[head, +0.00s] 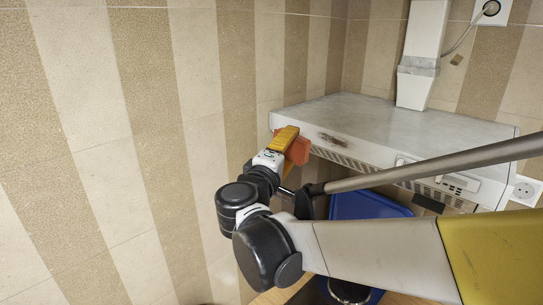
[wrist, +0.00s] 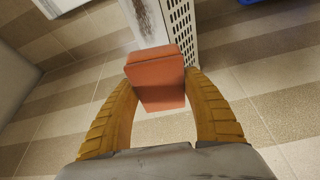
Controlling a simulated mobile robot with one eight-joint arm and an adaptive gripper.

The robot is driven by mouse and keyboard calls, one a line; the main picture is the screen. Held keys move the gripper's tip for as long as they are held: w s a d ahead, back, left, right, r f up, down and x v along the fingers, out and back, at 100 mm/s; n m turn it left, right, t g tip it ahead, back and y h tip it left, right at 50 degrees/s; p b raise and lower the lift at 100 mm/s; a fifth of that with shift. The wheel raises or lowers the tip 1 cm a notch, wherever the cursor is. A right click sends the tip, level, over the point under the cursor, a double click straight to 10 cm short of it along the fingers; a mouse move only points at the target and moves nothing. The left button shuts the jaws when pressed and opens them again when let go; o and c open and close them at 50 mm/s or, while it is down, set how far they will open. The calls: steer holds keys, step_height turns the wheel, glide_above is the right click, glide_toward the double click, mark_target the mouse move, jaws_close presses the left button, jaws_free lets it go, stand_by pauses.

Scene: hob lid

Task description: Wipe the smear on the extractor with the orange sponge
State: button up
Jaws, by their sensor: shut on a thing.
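My gripper (wrist: 160,85) is shut on the orange sponge (wrist: 156,80), which sits between its two yellow fingers in the wrist view. In the head view the sponge (head: 298,150) shows behind the yellow fingers, by the left end of the white extractor (head: 420,132). The smear (head: 333,139) is a brown-grey streak on the extractor's front face, to the right of the sponge. In the wrist view the smear (wrist: 147,20) lies just beyond the sponge, on the white face (wrist: 172,25). I cannot tell whether the sponge touches the extractor.
The extractor's grille (wrist: 182,30) runs along the smeared face. A blue lid-like panel (head: 365,205) stands below the extractor. A grey rod (head: 430,165) crosses in front of it. A white duct (head: 422,50) rises from its top.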

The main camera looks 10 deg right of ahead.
mark_target(311, 134)
steer(key=shift+w+d+r, duration=0.15)
steer(key=shift+w, duration=0.15)
steer(key=shift+w+d, duration=0.75)
steer(key=shift+d, duration=0.3)
steer(key=shift+w+d, duration=0.75)
steer(key=shift+d, duration=0.3)
steer(key=shift+w+d, duration=0.55)
steer(key=shift+d, duration=0.2)
